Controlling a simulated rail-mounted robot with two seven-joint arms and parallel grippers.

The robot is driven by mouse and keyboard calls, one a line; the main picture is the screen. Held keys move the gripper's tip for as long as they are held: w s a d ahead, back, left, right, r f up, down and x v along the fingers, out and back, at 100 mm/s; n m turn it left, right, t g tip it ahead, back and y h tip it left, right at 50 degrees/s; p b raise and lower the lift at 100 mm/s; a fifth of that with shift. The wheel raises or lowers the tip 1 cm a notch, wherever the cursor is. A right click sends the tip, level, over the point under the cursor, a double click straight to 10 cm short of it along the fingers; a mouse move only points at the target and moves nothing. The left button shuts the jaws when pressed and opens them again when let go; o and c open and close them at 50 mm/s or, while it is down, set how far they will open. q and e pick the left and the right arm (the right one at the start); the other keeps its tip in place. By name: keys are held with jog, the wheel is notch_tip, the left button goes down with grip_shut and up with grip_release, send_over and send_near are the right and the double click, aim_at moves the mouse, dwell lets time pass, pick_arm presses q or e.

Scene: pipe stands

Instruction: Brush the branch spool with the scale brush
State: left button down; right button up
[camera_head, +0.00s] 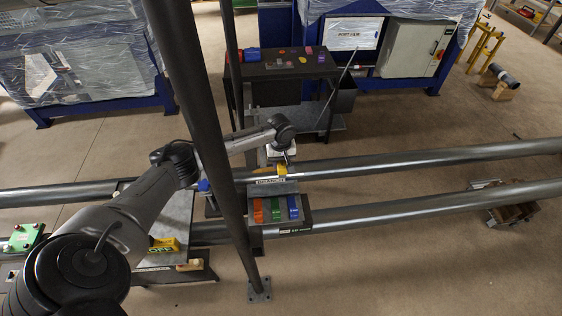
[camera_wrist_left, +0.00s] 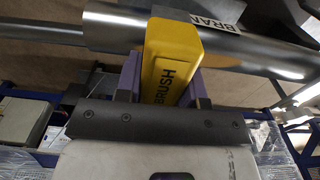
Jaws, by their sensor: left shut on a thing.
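The yellow scale brush (camera_wrist_left: 168,62), marked BRUSH, is held between the purple fingers of my left gripper (camera_wrist_left: 163,85). In the head view the left gripper (camera_head: 281,158) is over the far pipe, with the yellow brush (camera_head: 282,169) just below it. The branch spool (camera_wrist_left: 110,32) is a grey metal pipe with a white label reading "BRAN", partly hidden by the brush. In the head view its label (camera_head: 270,181) shows just below the brush. The brush overlaps the spool in the wrist view; I cannot tell whether they touch. My right gripper is not in view.
A dark slanted post (camera_head: 210,130) stands close in front of my left arm. A tray with red, green and blue blocks (camera_head: 277,209) sits at the near pipe (camera_head: 400,212). A yellow OFF block (camera_head: 163,245) is at left. A dark table (camera_head: 290,66) stands behind.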

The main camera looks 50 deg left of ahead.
pick_arm(q)
jog(key=shift+f, duration=0.65)
